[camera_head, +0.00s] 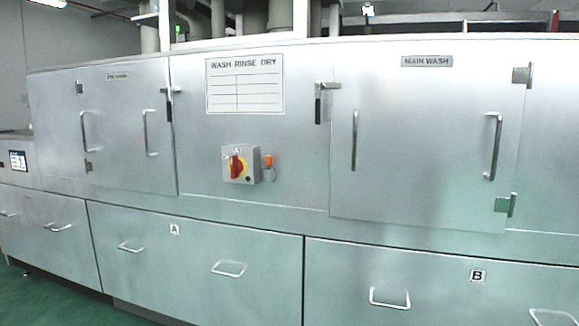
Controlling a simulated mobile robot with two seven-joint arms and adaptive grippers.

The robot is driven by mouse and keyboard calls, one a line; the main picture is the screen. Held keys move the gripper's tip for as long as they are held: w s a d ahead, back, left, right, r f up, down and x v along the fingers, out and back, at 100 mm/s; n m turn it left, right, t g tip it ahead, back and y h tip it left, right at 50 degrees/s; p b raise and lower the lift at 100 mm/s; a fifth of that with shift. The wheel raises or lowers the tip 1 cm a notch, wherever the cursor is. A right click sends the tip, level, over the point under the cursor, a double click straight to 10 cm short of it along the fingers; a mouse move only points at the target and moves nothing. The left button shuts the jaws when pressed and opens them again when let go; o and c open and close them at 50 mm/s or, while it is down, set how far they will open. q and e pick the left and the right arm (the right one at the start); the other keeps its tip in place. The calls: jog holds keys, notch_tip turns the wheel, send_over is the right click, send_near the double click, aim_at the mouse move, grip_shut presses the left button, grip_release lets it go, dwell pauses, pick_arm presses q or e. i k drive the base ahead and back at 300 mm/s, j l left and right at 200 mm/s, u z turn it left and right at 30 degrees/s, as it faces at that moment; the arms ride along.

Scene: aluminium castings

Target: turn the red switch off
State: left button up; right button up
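The red switch (236,167) is a red rotary handle on a yellow round plate. It sits on a small grey box (241,164) fixed to the middle panel of a large metal washing machine. The red handle stands roughly upright, slightly tilted. Small markings around it are too small to read. Neither of my grippers shows in the head view, and nothing touches the switch.
An orange button or lamp (268,160) is just right of the box. A white "WASH RINSE DRY" chart (245,84) is above. Closed doors with handles flank the panel, the "MAIN WASH" door (425,140) at right. Green floor (60,300) shows at lower left.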

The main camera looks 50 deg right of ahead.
aim_at(236, 165)
jog(key=z, duration=1.25)
